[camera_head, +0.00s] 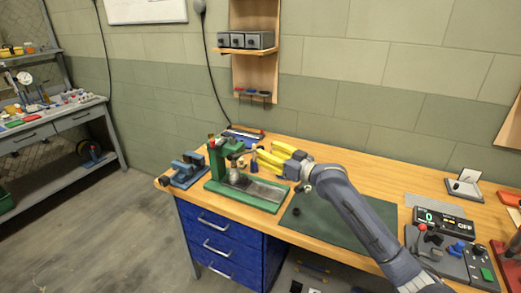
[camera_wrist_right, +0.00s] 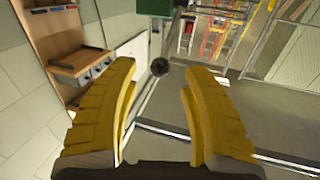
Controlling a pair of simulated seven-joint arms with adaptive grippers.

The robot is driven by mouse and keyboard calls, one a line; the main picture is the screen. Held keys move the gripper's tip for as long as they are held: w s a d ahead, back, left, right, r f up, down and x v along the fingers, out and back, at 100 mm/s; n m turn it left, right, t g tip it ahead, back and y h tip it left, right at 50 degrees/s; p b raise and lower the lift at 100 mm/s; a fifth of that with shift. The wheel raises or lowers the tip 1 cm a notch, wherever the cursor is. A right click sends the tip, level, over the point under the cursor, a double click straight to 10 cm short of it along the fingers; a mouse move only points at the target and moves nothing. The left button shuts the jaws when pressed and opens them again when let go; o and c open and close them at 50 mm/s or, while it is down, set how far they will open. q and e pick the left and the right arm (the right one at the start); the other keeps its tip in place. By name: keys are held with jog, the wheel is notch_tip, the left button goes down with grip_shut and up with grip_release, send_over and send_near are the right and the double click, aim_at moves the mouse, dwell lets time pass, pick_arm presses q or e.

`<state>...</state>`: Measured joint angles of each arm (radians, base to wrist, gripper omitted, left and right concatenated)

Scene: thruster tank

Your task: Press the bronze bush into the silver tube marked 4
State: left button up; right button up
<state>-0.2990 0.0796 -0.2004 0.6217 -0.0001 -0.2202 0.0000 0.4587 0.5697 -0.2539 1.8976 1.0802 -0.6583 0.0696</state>
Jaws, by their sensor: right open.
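My right gripper (camera_head: 266,157) reaches in from the right above the bench, its yellow fingers pointing left toward the green press (camera_head: 218,160). In the right wrist view my right gripper (camera_wrist_right: 160,85) is open, with nothing between its fingers. A dark round knob-like thing (camera_wrist_right: 160,67) shows beyond the fingertips, apart from them. A small silvery piece (camera_head: 233,175) stands at the press; I cannot tell whether it is the tube marked 4. I cannot make out the bronze bush or any number. My left gripper is not in view.
A blue-grey vise (camera_head: 186,168) stands left of the press. A dark green mat (camera_head: 345,225) covers the bench middle, with a small dark piece (camera_head: 296,211) on it. A display box (camera_head: 443,220) and control panel (camera_head: 452,256) stand at right. The bench back is mostly clear.

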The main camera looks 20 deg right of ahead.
aim_at(260, 148)
jog(key=shift+x, duration=1.8)
jog(key=shift+c, duration=0.5)
grip_shut()
